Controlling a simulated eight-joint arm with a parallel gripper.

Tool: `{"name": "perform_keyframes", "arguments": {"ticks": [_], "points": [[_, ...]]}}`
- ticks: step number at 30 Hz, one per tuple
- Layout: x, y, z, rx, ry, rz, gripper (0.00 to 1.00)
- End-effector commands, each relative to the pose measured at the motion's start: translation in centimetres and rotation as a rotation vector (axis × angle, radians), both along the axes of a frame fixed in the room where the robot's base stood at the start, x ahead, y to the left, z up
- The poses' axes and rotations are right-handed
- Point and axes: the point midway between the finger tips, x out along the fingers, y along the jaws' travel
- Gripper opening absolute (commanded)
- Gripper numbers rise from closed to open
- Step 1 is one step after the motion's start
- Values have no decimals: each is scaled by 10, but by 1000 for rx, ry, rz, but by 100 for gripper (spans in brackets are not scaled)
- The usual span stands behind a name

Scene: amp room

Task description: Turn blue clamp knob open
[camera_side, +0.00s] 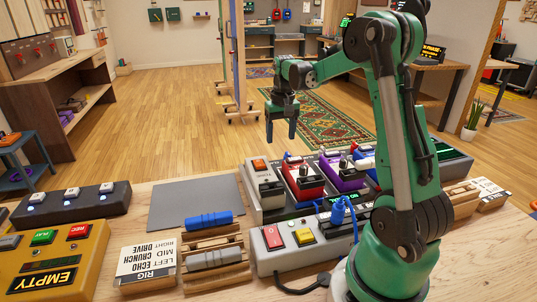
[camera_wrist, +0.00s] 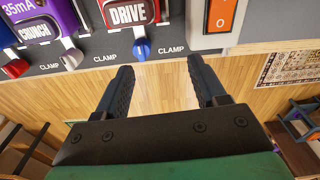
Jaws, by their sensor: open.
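The blue clamp knob (camera_wrist: 141,47) shows in the wrist view at the edge of the pedalboard, under the red DRIVE pedal (camera_wrist: 130,13) and next to a CLAMP label. My gripper (camera_wrist: 158,64) is open and empty. Its fingertips are apart from the knob, which appears just beyond them and left of the middle of the gap. In the side view my gripper (camera_side: 281,136) hangs fingers down above the far edge of the pedalboard (camera_side: 259,205). The knob's exact angle is hard to tell.
Left of the blue knob in the wrist view are a white knob (camera_wrist: 71,57) by the purple CRUNCH pedal (camera_wrist: 37,20) and a red knob (camera_wrist: 14,68). An orange switch (camera_wrist: 222,16) is at right. The space around my fingers is clear.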

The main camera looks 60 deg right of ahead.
Motion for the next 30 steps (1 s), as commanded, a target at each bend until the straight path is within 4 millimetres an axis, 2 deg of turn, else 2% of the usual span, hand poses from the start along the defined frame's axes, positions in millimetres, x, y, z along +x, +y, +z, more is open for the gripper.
{"name": "perform_keyframes", "arguments": {"ticks": [1,3,6,18,27,28,30], "points": [[-4,-11,-6,13,14,-28,64],[-8,-20,-12,27,30,-52,64],[-10,-26,-18,36,39,-67,64],[-10,-25,-67,36,39,-66,64],[-10,-25,-72,35,38,-66,64],[-10,-25,-72,35,38,-66,61],[-10,-25,-71,35,38,-66,41]]}}
